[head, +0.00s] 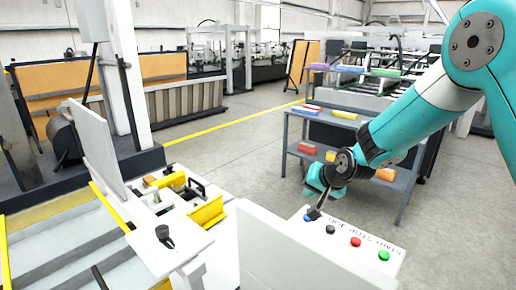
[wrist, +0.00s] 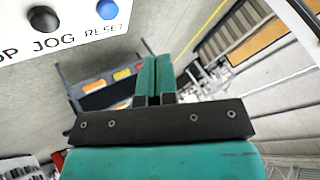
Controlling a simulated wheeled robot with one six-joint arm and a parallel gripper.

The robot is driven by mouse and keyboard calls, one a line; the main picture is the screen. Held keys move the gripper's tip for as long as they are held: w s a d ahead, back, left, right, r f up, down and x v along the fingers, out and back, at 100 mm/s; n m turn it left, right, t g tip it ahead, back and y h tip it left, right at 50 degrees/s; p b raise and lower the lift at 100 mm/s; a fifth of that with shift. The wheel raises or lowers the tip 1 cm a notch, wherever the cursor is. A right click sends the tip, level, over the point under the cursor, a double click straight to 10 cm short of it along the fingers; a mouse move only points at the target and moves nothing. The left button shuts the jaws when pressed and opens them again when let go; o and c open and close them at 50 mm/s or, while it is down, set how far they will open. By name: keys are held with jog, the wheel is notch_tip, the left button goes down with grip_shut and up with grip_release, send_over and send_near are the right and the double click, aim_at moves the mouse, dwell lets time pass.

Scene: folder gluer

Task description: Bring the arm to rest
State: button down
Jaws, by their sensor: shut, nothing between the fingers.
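My arm comes in from the upper right in the head view and reaches down to the left. My gripper (head: 315,184) is just above the far left end of a white control panel (head: 340,248). In the wrist view the two teal fingers of my gripper (wrist: 154,62) lie side by side, closed together with nothing between them. The panel also shows at the top left of the wrist view (wrist: 75,38), with a black button (wrist: 43,18) and a blue button (wrist: 107,9). The fingers do not appear to touch the panel.
The panel also carries a red button (head: 355,242) and a green button (head: 383,256). A grey shelf table (head: 350,158) with coloured boxes stands behind my gripper. A machine with yellow guards (head: 208,213) stands left. Open floor (head: 240,150) lies between the machine and table.

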jog(key=s+a+r+n+g, duration=0.1)
jog(key=s+r+n, duration=0.1)
jog(key=s, duration=0.6)
jog(key=s+a+r+n+g, duration=0.2)
jog(key=s+r, duration=0.3)
jog(key=s, duration=0.4)
jog(key=s+a+r+n+g+y+b, duration=0.1)
jog(key=s+r+n+g, duration=0.1)
jog(key=s, duration=0.7)
jog(key=shift+s+a+r+n, duration=0.1)
jog(key=shift+s+r+n, duration=0.05)
jog(key=shift+r+n, duration=0.3)
jog(key=shift+s+a+r+n, duration=0.1)
jog(key=shift+r+n, duration=0.2)
jog(key=shift+n, duration=0.15)
jog(key=s+d+n+g, duration=0.1)
jog(key=s+n+g, duration=0.1)
jog(key=s, duration=0.7)
jog(key=shift+s+d+r+n+h, duration=0.2)
jog(key=shift+s+n+h, duration=0.1)
jog(key=shift+s+n, duration=0.15)
jog(key=shift+w, duration=0.1)
